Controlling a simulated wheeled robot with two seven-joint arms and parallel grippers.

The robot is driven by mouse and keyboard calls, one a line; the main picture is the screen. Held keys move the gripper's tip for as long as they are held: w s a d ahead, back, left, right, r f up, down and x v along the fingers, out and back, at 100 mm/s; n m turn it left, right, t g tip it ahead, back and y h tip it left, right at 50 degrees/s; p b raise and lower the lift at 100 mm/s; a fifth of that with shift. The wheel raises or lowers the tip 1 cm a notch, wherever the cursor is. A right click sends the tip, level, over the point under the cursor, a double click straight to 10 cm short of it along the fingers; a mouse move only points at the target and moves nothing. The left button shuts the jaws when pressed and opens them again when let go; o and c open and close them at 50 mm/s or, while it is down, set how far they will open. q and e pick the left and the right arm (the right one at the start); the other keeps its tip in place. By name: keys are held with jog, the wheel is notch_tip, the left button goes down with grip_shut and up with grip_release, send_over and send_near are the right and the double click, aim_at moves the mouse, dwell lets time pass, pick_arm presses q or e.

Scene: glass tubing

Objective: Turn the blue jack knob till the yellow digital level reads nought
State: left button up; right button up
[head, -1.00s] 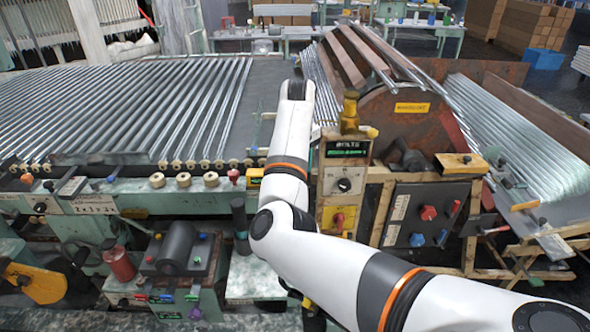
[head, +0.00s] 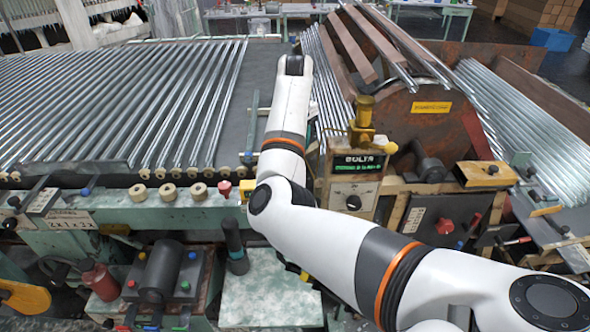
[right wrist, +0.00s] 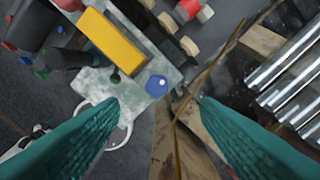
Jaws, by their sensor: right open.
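In the right wrist view, a round blue knob (right wrist: 158,85) sits at the corner of a pale mottled plate, between and just beyond my fingertips. My right gripper (right wrist: 158,102) is open, its two teal fingers apart and empty. A yellow block (right wrist: 113,45), likely the digital level, lies on the plate above and left of the knob. No reading can be seen on it. In the head view my right arm comes in from the right and covers this area. A small yellow patch (head: 247,186) shows beside the arm. My left gripper is not in view.
Glass tubes (head: 120,95) lie in rows on the conveyor at left. A control box with a green display (head: 357,165) stands right of my arm. The wrist view also shows a white ring (right wrist: 126,135) by the left finger, brown boards (right wrist: 170,150) below the knob and tubes (right wrist: 285,75) at right.

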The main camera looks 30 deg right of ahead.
jog(key=f, duration=0.1)
jog(key=f+p, duration=0.1)
jog(key=f, duration=0.1)
jog(key=s+f, duration=0.1)
jog(key=f, duration=0.1)
jog(key=shift+a+f, duration=0.1)
jog(key=shift+a, duration=0.25)
jog(key=f, duration=0.2)
jog(key=f+p, duration=0.1)
jog(key=f, duration=0.2)
jog(key=shift+w+d+f, duration=0.15)
jog(key=shift+w+f, duration=0.05)
jog(key=shift+f, duration=0.1)
pick_arm(q)
jog(key=shift+s+a+r, duration=0.15)
jog(key=shift+r, duration=0.45)
jog(key=shift+s+a+r, duration=0.1)
jog(key=shift+s+r, duration=0.05)
jog(key=shift+r, duration=0.45)
pick_arm(e)
jog(key=shift+f, duration=0.35)
pick_arm(q)
jog(key=shift+s, duration=0.15)
pick_arm(e)
jog(key=c, duration=1)
